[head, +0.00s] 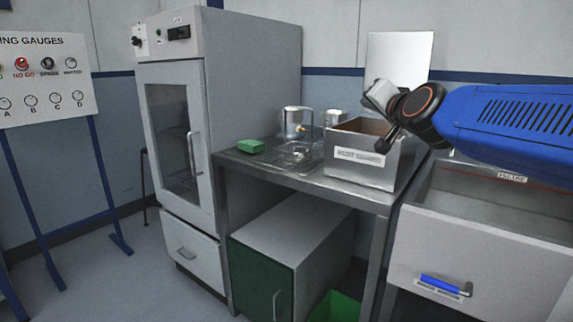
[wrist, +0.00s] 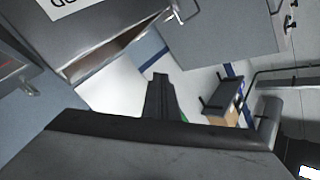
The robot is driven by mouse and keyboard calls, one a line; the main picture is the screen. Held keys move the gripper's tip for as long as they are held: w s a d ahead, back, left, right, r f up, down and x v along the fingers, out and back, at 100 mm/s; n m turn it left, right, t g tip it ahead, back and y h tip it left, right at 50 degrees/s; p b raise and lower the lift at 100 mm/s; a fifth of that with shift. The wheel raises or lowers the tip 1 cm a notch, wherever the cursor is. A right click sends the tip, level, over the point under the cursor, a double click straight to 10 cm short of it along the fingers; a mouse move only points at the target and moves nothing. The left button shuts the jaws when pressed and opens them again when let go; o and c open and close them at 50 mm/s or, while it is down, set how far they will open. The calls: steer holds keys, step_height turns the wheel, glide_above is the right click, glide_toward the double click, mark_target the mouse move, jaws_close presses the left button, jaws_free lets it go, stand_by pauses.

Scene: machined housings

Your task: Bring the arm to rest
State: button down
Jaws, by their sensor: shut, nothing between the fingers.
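My blue arm reaches in from the right in the head view. My gripper (head: 382,145) hangs at its end, in front of the upper part of the box marked "RUST GUARD" (head: 360,168) in the picture. I cannot tell whether it touches the box. In the wrist view my gripper (wrist: 160,78) shows as dark fingers pointing away from the camera, closed together with nothing held.
A steel bench (head: 315,182) carries the box, a green block (head: 251,146), a wire basket (head: 292,154) and a metal pot (head: 297,122). A tall cabinet (head: 240,70) stands left, a sink-like basin (head: 490,200) right. Open floor (head: 150,270) lies front left.

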steer(key=s+d+f+n+g, duration=0.2)
steer(key=s+f+g, duration=0.2)
steer(key=s+f, duration=0.7)
steer(key=s+d+f+n+g+h, duration=0.1)
steer(key=s+d+f+n+g, duration=0.1)
steer(key=s+f, duration=1)
steer(key=s+d+f+n+g+h, duration=0.1)
steer(key=s+d+f+g, duration=0.3)
steer(key=s+f, duration=0.7)
step_height(320, 180, down, 4)
steer(key=shift+s+r+n+g, duration=0.1)
steer(key=shift+s+n+g, duration=0.15)
steer(key=shift+n+g, duration=0.8)
